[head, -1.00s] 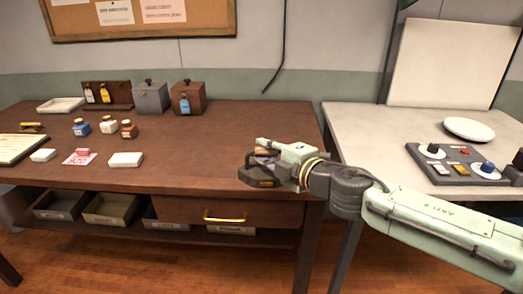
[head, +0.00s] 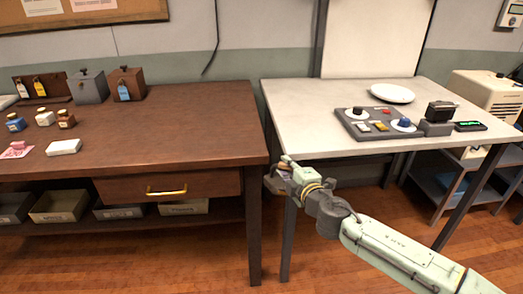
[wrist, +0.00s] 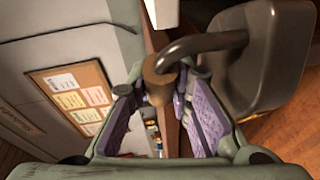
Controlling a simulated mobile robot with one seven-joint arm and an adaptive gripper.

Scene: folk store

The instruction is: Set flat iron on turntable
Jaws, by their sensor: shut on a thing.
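The flat iron shows in the wrist view as a dark grey body (wrist: 278,60) with a curved bar handle and a brown grip (wrist: 160,78). My gripper (wrist: 158,95) is shut on the brown grip, its purple pads on either side. In the head view my gripper (head: 277,178) hangs in front of the light table's left end, below its top; the iron is hard to make out there. The turntable appears to be the white round disc (head: 393,92) at the back of the light table, to the right of and beyond my gripper. Its top is empty.
The light table (head: 300,120) carries a grey control panel (head: 377,124) in front of the disc and a small dark device (head: 440,112) at right. A white backdrop (head: 370,45) stands behind. The brown desk (head: 190,120) is at left, across a narrow gap.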

